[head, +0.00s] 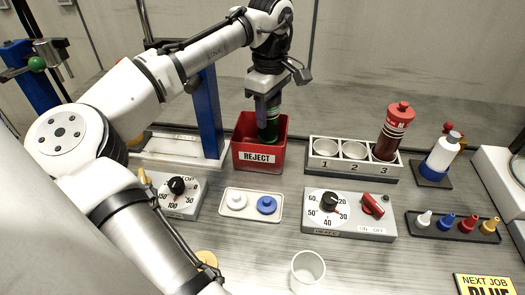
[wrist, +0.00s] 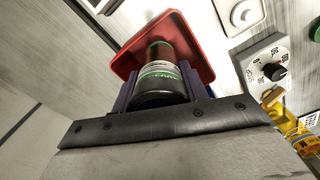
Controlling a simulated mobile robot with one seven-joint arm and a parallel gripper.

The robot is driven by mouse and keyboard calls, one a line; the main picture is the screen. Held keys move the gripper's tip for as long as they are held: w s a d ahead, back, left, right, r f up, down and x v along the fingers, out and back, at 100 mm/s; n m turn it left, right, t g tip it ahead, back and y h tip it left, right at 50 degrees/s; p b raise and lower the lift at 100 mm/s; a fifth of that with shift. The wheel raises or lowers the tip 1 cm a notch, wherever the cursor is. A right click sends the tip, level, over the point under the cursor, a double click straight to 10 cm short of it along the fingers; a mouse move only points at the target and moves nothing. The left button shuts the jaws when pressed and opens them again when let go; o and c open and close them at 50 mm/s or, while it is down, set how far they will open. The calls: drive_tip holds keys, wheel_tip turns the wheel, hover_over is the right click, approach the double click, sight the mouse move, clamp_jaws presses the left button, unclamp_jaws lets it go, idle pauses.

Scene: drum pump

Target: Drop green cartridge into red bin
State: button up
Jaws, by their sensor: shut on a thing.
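The green cartridge (head: 268,122) is a dark cylinder with a green band, held upright in my gripper (head: 267,98). The jaws are shut on its upper part. Its lower end is inside the opening of the red bin (head: 277,161), which is labelled REJECT, and the front wall hides the lowest part. In the wrist view the cartridge (wrist: 160,75) sits between the two fingers (wrist: 158,98), with the red bin (wrist: 196,55) beyond it. I cannot tell whether the cartridge touches the bin floor.
A blue post (head: 208,112) stands just left of the bin. A rack (head: 352,173) with numbered holes, a red-capped cartridge (head: 393,135) in hole 3, is to the right. A tray (head: 251,214) with white and blue caps lies in front. A white cup (head: 307,271) stands near the front.

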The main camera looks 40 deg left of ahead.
drive_tip(key=shift+f, duration=0.2)
drive_tip(key=o, duration=1.2)
wheel_tip(320, 180, up, 14)
drive_tip(key=shift+s+f, duration=0.1)
drive_tip(key=shift+f, duration=0.05)
